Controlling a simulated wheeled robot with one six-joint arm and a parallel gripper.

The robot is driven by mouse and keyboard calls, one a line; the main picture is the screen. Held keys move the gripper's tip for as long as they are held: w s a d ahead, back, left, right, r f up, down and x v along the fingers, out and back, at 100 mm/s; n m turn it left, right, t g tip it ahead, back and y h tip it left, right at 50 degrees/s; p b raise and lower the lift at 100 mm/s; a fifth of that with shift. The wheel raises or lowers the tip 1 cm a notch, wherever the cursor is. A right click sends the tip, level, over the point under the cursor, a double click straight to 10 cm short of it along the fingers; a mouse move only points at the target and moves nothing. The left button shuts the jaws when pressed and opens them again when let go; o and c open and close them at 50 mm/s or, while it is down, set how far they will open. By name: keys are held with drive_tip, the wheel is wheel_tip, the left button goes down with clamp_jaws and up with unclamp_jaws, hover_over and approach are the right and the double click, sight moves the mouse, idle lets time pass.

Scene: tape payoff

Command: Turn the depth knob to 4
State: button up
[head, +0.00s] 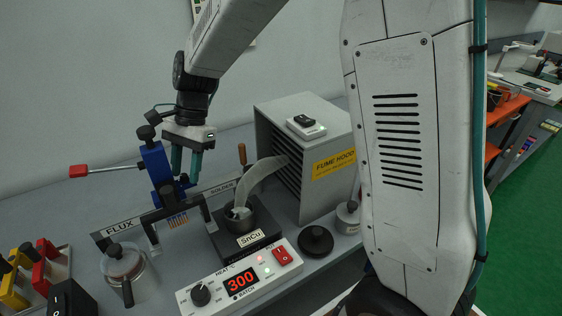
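No label reading depth can be made out. A blue clamp device (156,166) stands on the rail marked FLUX and SOLDER, with black knobs at its top (147,132) and a red-tipped lever out to the left. My gripper (186,177) points down just right of this device. Its two teal fingers are apart, with a dark blue part of the device at or behind the fingertips. I cannot tell whether they touch it. A black round knob (200,294) sits on the white control panel (263,273), beside a red display reading 300, well below my gripper.
A solder pot (239,220) marked SnCu and a grey fume hood (325,196) stand right of the gripper. A lidded flux jar (124,265) is at front left, with red and yellow toggle clamps (28,267) beyond. My own arm hides the right of the bench.

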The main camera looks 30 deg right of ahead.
drive_tip(key=m, duration=0.2)
drive_tip(key=m+t, duration=0.1)
drive_tip(key=m, duration=0.1)
drive_tip(key=shift+s+t+y, duration=0.2)
drive_tip(key=shift+t+y, duration=0.1)
drive_tip(key=m+t, duration=0.1)
drive_tip(key=m, duration=0.3)
drive_tip(key=shift+s+t, duration=0.2)
drive_tip(key=shift+t, duration=0.2)
drive_tip(key=shift+d+r+m, duration=0.15)
drive_tip(key=shift+r+m, duration=0.25)
drive_tip(key=shift+m, duration=0.1)
drive_tip(key=w+v, duration=0.1)
drive_tip(key=v, duration=0.6)
drive_tip(key=s+d+r+n+h, duration=0.1)
drive_tip(key=s+d+n+h, duration=0.1)
drive_tip(key=s+d+n, duration=0.4)
drive_tip(key=s+d+r+n+h, duration=0.1)
drive_tip(key=s+d+n+h, duration=0.1)
drive_tip(key=s+d+n, duration=0.4)
drive_tip(key=s+n, duration=0.5)
drive_tip(key=s, duration=0.6)
drive_tip(key=shift+d+r+n, duration=0.25)
drive_tip(key=shift+r+n, duration=0.05)
drive_tip(key=shift+r, duration=0.1)
